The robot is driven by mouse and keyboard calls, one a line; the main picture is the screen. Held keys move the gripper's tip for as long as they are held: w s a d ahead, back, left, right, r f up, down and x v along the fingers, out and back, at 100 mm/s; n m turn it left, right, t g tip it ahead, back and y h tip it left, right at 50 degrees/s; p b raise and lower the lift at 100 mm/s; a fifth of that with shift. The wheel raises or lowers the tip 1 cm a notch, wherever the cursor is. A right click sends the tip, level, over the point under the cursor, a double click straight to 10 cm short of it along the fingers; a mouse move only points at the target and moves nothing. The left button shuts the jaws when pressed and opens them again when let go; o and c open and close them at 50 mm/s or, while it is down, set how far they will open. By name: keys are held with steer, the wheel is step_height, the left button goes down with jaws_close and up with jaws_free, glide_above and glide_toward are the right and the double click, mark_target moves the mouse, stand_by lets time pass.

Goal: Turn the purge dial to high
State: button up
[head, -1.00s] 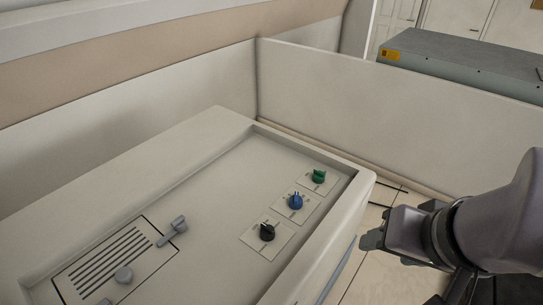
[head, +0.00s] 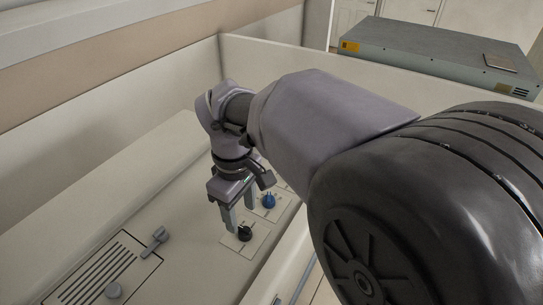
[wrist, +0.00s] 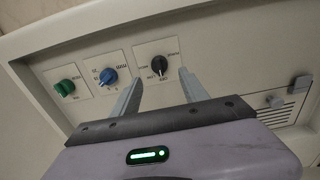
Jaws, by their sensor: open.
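Three dials sit in a row on the machine's recessed panel: a black dial (head: 244,233), a blue dial (head: 268,200) and a green dial. In the wrist view the black dial (wrist: 157,63), blue dial (wrist: 108,76) and green dial (wrist: 64,87) each sit on a pale square plate. The lettering is too small to read, so I cannot tell which is the purge dial. My gripper (head: 241,217) is open and points down at the black dial. In the wrist view its fingertips (wrist: 159,76) lie on either side of the black dial; contact is not clear. The green dial is hidden in the head view.
The panel's raised rim borders the recess. A grey box (head: 430,55) stands beyond the pale partition.

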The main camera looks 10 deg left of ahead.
mark_target(245, 229)
steer(key=f, duration=0.6)
steer(key=shift+d, duration=0.2)
steer(key=shift+a+f, duration=0.1)
steer(key=shift+f, duration=0.15)
steer(key=shift+s, duration=0.1)
jaws_close()
